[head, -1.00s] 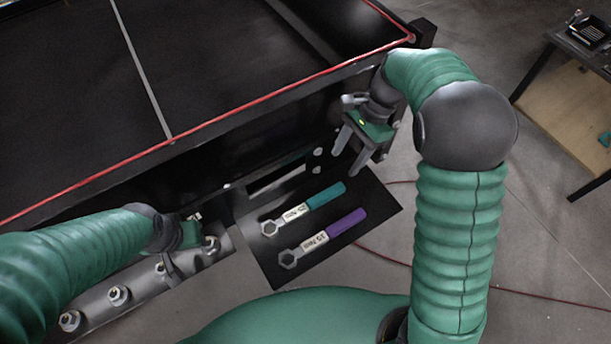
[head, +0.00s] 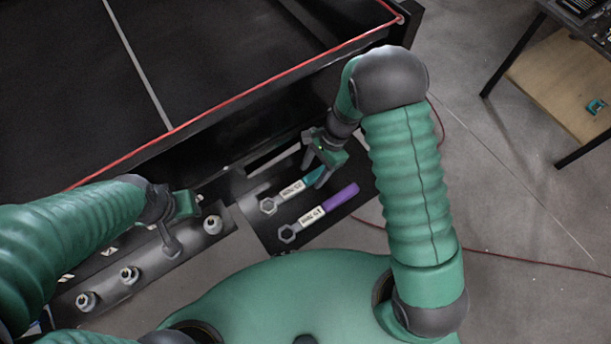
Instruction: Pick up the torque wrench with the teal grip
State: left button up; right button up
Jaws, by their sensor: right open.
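The torque wrench with the teal grip (head: 291,189) lies on a black tray (head: 263,231), its ring head to the lower left. My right gripper (head: 314,175) is open over the teal grip, with its fingers pointing down and partly hiding the grip. I cannot tell whether the fingers touch it. A second wrench with a purple grip (head: 341,196) lies beside it, nearer to me. My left gripper (head: 178,228) hangs over the metal rail left of the tray; its jaws are not clear.
The conveyor (head: 70,90) with a red edge line (head: 230,98) stands just behind the tray. A metal rail with several bolts (head: 129,273) runs to the left. A table (head: 560,90) stands at the far right. Open floor lies right of my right arm.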

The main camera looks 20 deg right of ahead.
jog(key=shift+s+a+f, duration=0.2)
jog(key=shift+s+f, duration=0.15)
jog(key=shift+f, duration=0.1)
jog(key=shift+w+d+f, duration=0.15)
jog(key=shift+w+d, duration=0.1)
jog(key=c, duration=0.8)
jog(key=shift+s+a, duration=0.1)
grip_shut()
